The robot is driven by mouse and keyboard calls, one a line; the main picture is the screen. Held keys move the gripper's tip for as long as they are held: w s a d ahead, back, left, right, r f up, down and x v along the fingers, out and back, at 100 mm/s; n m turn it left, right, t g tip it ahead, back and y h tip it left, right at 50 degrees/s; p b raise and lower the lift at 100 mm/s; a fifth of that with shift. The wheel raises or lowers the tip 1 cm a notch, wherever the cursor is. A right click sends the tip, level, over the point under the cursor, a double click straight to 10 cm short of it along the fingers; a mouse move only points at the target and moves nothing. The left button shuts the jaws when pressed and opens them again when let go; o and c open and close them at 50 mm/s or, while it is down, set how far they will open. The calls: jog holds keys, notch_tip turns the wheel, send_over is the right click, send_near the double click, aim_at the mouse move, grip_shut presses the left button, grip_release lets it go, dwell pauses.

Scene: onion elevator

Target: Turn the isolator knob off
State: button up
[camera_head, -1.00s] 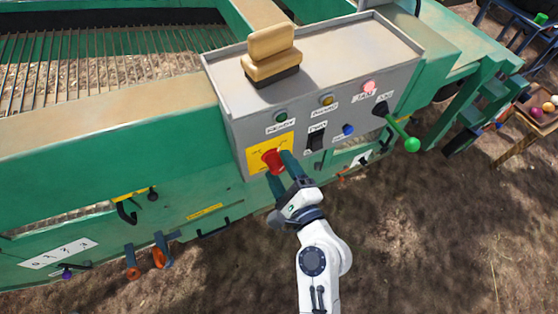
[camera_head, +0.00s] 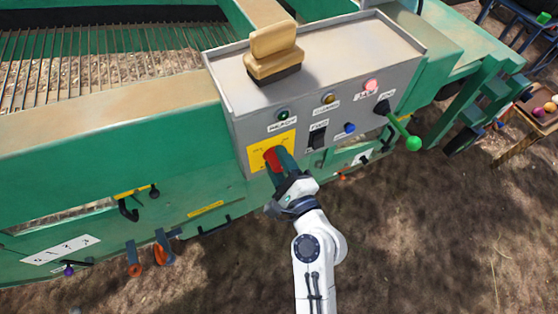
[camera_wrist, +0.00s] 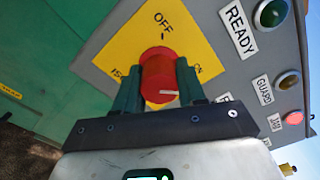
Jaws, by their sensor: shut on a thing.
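The red isolator knob (camera_head: 272,157) is on a yellow plate (camera_head: 258,163) at the lower left of the grey control panel. My gripper (camera_head: 280,160) reaches up to it from below, with its fingers on the knob's two sides. In the wrist view the knob (camera_wrist: 158,72) is between the green fingers of my gripper (camera_wrist: 158,85), which are shut on it. The plate reads OFF at the top and ON at the right; the left label is unclear. A short white mark on the knob points right, roughly toward ON.
The panel also carries a green READY lamp (camera_head: 283,115), a yellow lamp (camera_head: 328,98), a lit red lamp (camera_head: 371,86), a black switch (camera_head: 318,138), a blue button (camera_head: 349,129) and a green-ended lever (camera_head: 412,143). A tan seat-like block (camera_head: 273,52) stands on top. Bare ground lies below.

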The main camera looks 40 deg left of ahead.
jog(key=shift+c, duration=0.8)
jog(key=shift+f, duration=0.1)
jog(key=shift+f+n+b, duration=0.1)
jog(key=shift+n+b, duration=0.8)
jog(key=shift+n, duration=0.2)
jog(key=n+b, duration=0.4)
jog(key=n, duration=0.2)
jog(key=shift+w+b, duration=0.1)
jog(key=shift+b, duration=0.2)
jog(key=n+b, duration=0.4)
jog(key=n, duration=0.1)
jog(key=shift+d+n, duration=0.1)
jog(key=shift+n, duration=0.2)
jog(key=shift+n+b, duration=1)
jog(key=shift+n, duration=0.1)
jog(key=shift+r+n+b, duration=0.3)
jog(key=shift+n+b, duration=0.35)
jog(key=shift+n, duration=0.25)
jog(key=shift+r, duration=0.1)
